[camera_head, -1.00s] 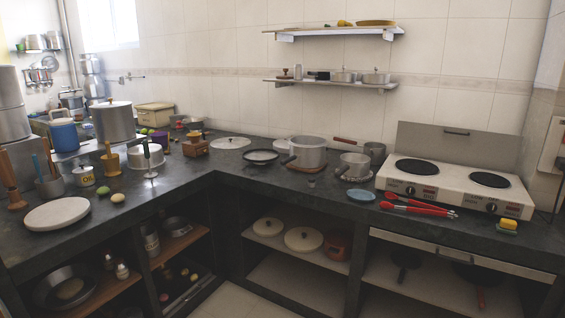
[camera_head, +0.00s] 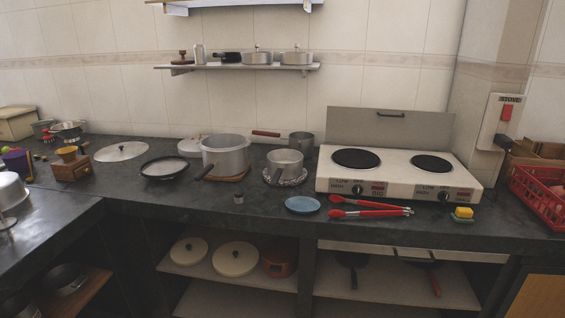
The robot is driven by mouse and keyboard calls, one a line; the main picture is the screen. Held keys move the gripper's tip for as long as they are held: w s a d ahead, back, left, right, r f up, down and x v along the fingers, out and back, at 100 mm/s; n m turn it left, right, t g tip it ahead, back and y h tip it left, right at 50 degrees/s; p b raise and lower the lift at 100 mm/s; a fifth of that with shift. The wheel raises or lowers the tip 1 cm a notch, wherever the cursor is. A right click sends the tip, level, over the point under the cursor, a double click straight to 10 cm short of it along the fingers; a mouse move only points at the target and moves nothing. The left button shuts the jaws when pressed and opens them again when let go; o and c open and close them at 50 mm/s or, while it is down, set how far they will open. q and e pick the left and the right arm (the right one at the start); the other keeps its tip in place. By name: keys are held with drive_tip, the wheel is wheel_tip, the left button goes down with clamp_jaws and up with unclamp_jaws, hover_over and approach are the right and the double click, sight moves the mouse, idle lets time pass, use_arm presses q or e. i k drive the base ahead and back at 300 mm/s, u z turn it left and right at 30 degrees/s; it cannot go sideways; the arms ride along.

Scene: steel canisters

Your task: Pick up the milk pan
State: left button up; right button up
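Two small grey metal pans stand between the large pot and the stove in the head view, and I cannot tell for certain which is the milk pan. The nearer pan (camera_head: 285,163) is open and sits upright on a patterned round trivet. The farther pan (camera_head: 301,144) stands behind it to the right, partly hidden. A reddish-brown handle (camera_head: 266,134) points left from near the farther pan. Neither of my grippers is in view, and nothing touches the pans.
A large grey pot (camera_head: 226,154) stands left of the pans on a wooden board. A black frying pan (camera_head: 164,168) is farther left. A two-plate stove (camera_head: 398,176) is at right. A blue dish (camera_head: 302,204) and red tongs (camera_head: 370,212) lie in front. A wall shelf (camera_head: 240,67) is above.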

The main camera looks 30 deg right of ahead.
sight(282, 164)
drive_tip(key=z, duration=0.7)
drive_tip(key=i, duration=0.85)
drive_tip(key=z, duration=0.9)
